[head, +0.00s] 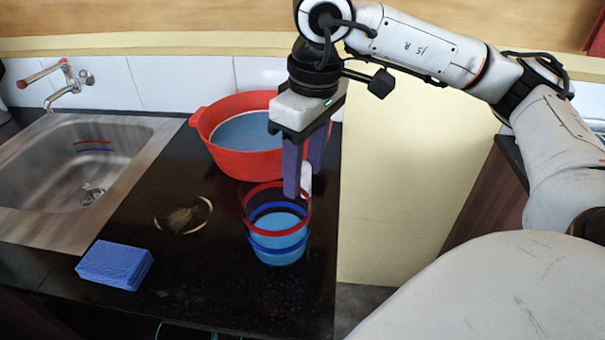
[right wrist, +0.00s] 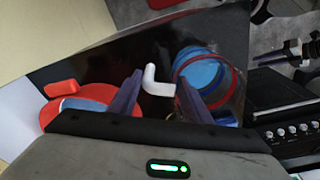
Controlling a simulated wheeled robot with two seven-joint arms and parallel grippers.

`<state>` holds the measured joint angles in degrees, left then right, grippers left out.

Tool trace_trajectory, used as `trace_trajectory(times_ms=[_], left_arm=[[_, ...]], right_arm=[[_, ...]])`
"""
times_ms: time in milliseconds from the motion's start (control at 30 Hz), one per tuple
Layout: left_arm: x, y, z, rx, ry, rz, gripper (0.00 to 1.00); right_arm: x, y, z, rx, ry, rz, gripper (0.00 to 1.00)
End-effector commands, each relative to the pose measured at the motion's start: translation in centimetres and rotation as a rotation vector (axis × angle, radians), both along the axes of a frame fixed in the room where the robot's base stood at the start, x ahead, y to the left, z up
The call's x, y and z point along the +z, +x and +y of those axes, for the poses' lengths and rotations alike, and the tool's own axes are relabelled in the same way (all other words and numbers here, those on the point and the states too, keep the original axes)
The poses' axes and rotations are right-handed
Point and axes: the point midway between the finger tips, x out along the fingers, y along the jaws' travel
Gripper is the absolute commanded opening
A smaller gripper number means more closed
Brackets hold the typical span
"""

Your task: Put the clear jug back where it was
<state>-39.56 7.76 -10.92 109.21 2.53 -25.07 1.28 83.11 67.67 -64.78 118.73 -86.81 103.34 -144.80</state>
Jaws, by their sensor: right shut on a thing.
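The clear jug (head: 277,240) has red and blue bands, a white handle (head: 306,180) and blue liquid inside. It is upright over the front right of the black counter; I cannot tell if its base touches. My right gripper (head: 303,172) comes down from above and is shut on the handle. The right wrist view shows the handle (right wrist: 155,82) between the fingers and the jug (right wrist: 212,78) to the right of it. My left gripper is not in view.
A red pot (head: 240,160) with blue contents stands behind the jug. A blue sponge (head: 115,264) lies front left on the counter (head: 205,290). A round pale-edged mark (head: 183,215) lies between sponge and pot. The steel sink (head: 60,160) and tap (head: 62,85) are left.

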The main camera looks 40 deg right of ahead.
Motion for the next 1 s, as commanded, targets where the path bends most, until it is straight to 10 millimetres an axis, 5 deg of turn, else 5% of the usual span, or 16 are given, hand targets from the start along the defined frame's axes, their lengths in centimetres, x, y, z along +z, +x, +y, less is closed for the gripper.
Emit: trace_trajectory(times_ms=[133, 567, 600, 667, 1000], left_arm=[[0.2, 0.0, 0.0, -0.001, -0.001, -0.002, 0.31], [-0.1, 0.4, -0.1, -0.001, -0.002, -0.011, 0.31], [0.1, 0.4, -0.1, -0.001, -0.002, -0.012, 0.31], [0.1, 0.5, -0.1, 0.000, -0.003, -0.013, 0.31], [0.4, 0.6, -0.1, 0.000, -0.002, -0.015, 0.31]], right_arm=[[-1.5, 0.0, 0.0, -0.002, 0.000, -0.001, 0.00], [-2.2, 0.0, 0.0, -0.001, 0.002, -0.003, 0.00], [-2.1, 0.0, 0.0, -0.001, 0.000, -0.001, 0.51], [-2.1, 0.0, 0.0, -0.001, 0.000, 0.000, 0.61], [-1.8, 0.0, 0.0, -0.001, 0.000, -0.001, 0.63]])
